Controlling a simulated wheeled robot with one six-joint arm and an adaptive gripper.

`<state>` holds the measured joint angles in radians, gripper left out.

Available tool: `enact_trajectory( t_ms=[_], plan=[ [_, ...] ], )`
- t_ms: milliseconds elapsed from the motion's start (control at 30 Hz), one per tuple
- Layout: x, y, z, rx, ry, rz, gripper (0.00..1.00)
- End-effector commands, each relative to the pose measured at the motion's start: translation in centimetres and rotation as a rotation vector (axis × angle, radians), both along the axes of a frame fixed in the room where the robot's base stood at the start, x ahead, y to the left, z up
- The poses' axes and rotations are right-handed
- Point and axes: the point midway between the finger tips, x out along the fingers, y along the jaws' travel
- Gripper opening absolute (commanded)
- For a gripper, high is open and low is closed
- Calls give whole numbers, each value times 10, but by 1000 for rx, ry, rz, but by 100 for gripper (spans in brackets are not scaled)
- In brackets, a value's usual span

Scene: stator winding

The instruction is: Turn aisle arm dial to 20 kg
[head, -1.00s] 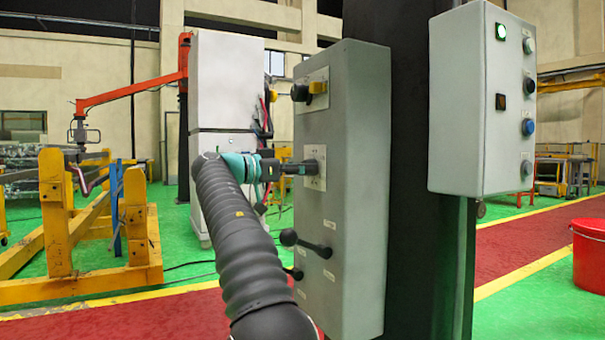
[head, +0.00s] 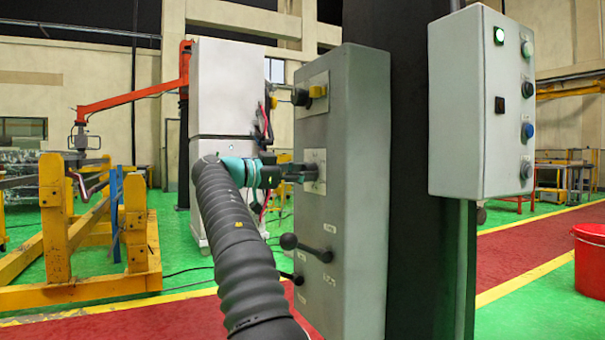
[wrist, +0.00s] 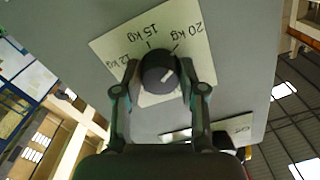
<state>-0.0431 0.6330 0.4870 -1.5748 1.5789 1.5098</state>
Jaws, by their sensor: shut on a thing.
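The dial (wrist: 157,73) is a round black knob with a short white mark on its face. It sits on a pale plate (wrist: 112,46) printed 12 kg, 15 kg and 20 kg. The white mark slants toward the upper right, the 20 kg side; I cannot tell whether it lines up exactly with that tick. My gripper (wrist: 158,78) is shut on the dial, one finger on each side. In the head view my gripper (head: 305,173) reaches the plate (head: 316,158) on the grey control box and hides the knob.
The grey control box (head: 350,220) carries a yellow-and-black switch (head: 318,91) above and a black ball-ended lever (head: 305,246) below my gripper. A second box (head: 460,100) with lamps and buttons hangs to the right. A red bucket (head: 590,258) stands at far right.

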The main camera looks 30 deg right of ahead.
Motion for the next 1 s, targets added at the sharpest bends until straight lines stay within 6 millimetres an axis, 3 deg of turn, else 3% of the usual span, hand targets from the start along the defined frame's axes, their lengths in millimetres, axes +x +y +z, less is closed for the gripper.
enact_trajectory(
  t_ms=[133,167,233,633,1000],
  plan=[
    [0,0,-1,1,0,-1,6],
    [0,0,-1,1,0,-1,48],
    [0,0,-1,1,0,-1,65],
    [0,6,0,0,1,2,66],
    [-1,60,-1,1,0,4,66]
  ],
)
